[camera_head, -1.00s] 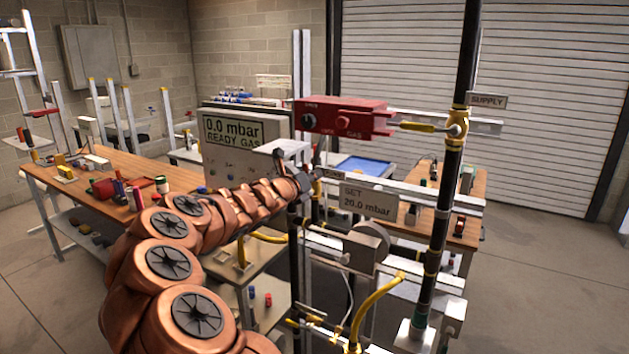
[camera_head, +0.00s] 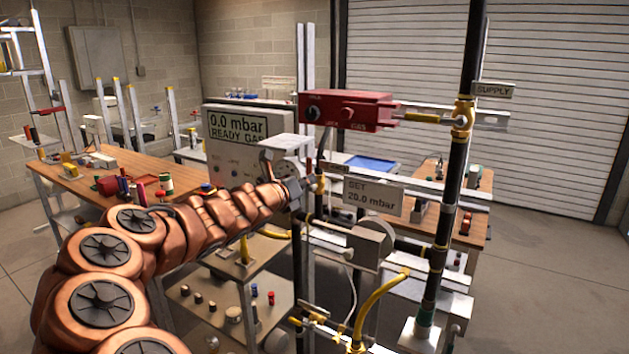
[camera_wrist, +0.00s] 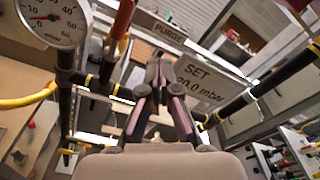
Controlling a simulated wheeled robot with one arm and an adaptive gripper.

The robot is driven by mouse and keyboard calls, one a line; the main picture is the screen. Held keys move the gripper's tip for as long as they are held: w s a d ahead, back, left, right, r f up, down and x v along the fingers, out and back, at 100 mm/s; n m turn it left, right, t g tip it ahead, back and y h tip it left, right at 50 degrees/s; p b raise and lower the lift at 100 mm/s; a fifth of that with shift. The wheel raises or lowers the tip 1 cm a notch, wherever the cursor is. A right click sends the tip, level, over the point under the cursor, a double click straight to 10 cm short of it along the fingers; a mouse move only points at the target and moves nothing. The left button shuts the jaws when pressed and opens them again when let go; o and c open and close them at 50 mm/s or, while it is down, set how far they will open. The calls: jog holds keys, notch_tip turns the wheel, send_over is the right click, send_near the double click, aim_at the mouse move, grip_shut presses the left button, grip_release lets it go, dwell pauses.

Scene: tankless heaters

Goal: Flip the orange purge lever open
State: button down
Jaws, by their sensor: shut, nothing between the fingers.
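The orange purge lever (camera_wrist: 122,18) shows at the top of the wrist view, left of the PURGE label (camera_wrist: 167,30). It stands on a pipe beside the round gauge (camera_wrist: 50,18), and its upper end is cut off by the frame. In the head view the lever (camera_head: 321,163) is small, just beyond my gripper (camera_head: 303,188). In the wrist view my gripper (camera_wrist: 155,68) is shut and empty. Its fingertips appear right of and below the lever, apart from it in the picture; the depth between them is hard to tell.
A SET 20.0 mbar sign (camera_head: 374,197) and a regulator (camera_head: 369,243) are right of my gripper. A red box (camera_head: 346,111) is above. The display panel (camera_head: 247,145) reads 0.0 mbar, READY GAS. Black pipes (camera_wrist: 88,82) run close around the fingers.

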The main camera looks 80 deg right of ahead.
jog(key=shift+w+a, duration=0.15)
jog(key=shift+a, duration=0.35)
dwell(0.4)
jog(key=w+a+r+m+y, duration=0.2)
jog(key=w+a+m, duration=0.2)
jog(key=a+m, duration=0.75)
jog(key=w+a+f+m+t+y, duration=0.25)
jog(key=a+f, duration=0.35)
jog(key=a, duration=0.4)
jog(key=w+a+f+m+t+y, duration=0.2)
jog(key=w+a+f+m+y, duration=0.15)
jog(key=a+f, duration=0.4)
jog(key=s+a+f+y, duration=0.1)
jog(key=a+f+y, duration=0.1)
jog(key=a, duration=0.8)
jog(key=s+a+f+m+y, duration=0.1)
jog(key=s+a+f+y, duration=0.1)
jog(key=a, duration=0.9)
jog(key=s+a+f+m+y, duration=0.1)
jog(key=a+f+y, duration=0.2)
jog(key=a, duration=0.7)
jog(key=shift+s+a+f+y, duration=0.25)
jog(key=shift+a+f+y, duration=0.15)
jog(key=shift+y, duration=0.1)
